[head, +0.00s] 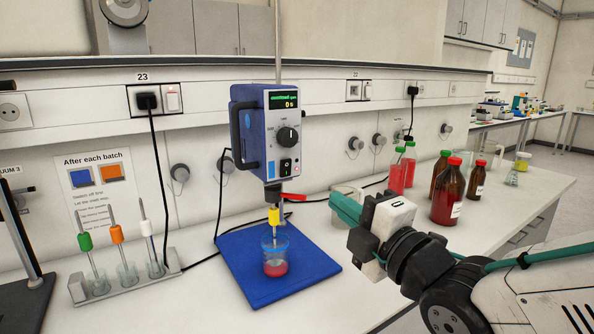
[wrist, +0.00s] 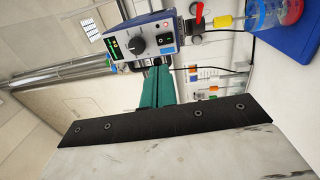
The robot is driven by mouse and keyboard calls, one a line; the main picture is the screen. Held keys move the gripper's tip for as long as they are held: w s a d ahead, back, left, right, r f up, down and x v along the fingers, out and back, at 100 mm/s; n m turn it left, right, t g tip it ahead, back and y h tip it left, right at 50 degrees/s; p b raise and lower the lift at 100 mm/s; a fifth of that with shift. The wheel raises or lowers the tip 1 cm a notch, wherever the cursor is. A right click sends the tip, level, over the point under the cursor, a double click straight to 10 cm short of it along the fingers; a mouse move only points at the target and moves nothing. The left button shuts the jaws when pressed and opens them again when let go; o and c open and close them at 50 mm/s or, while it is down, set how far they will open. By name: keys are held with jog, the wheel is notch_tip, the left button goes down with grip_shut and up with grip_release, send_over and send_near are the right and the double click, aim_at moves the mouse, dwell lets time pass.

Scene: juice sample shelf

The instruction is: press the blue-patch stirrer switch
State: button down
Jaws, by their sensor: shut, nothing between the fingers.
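The blue stirrer (head: 262,140) hangs on a rod above the bench. Its front panel has a lit display, a black knob (head: 287,136) and a black rocker switch (head: 286,167) with a white mark. A small red spot sits beside the switch. In the wrist view the switch (wrist: 166,40) and knob (wrist: 137,44) show on the panel, picture turned sideways. My gripper (head: 335,199) has teal fingers, shut and empty, right of and lower than the switch in the head view. In the wrist view its fingertips (wrist: 157,68) appear just below the panel; contact is not seen.
A beaker (head: 275,268) with red liquid stands on a blue plate (head: 250,285) under the stirrer. A red lever (head: 292,198) juts out near my fingers. Bottles (head: 448,190) stand to the right. A sign (head: 95,185) with blue and orange patches hangs left.

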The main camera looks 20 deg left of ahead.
aim_at(289, 164)
jog(key=x, duration=1.4)
jog(key=shift+w+d, duration=0.1)
jog(key=shift+d, duration=0.1)
